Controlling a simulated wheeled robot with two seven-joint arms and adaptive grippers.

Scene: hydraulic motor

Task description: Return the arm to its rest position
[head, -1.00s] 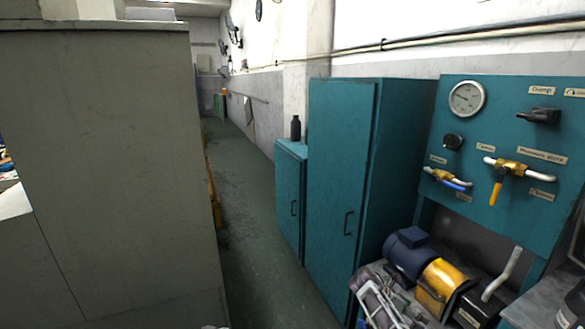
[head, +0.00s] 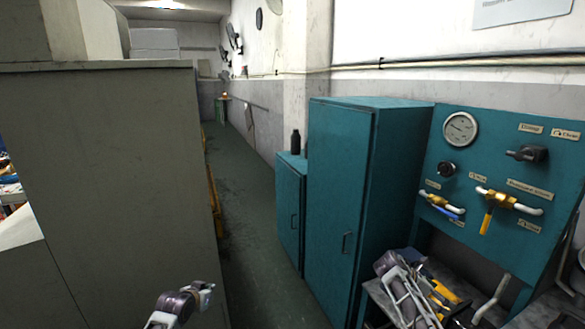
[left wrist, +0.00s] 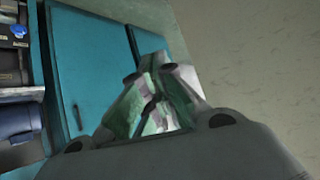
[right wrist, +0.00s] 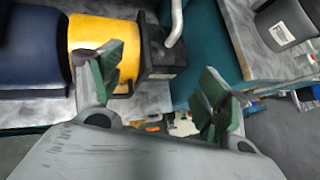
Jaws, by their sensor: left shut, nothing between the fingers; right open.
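My right gripper (right wrist: 166,88) is open in the right wrist view, with its two green-padded fingers apart and nothing between them. It is near the yellow and dark blue motor (right wrist: 95,38) on the bench, with no clear contact. In the head view my right arm and gripper cover much of this motor, leaving yellow parts (head: 445,292) showing. My left gripper (left wrist: 158,98) is shut and empty in the left wrist view, in front of teal cabinet doors. In the head view, part of my left arm shows at the bottom, by the grey cabinet.
A large grey cabinet (head: 110,170) fills the left. A tall teal cabinet (head: 338,190) stands beside the teal panel (head: 470,145) with its gauge and valves. A grey container (right wrist: 285,22) stands on the bench. The aisle (head: 245,190) between the cabinets has open floor.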

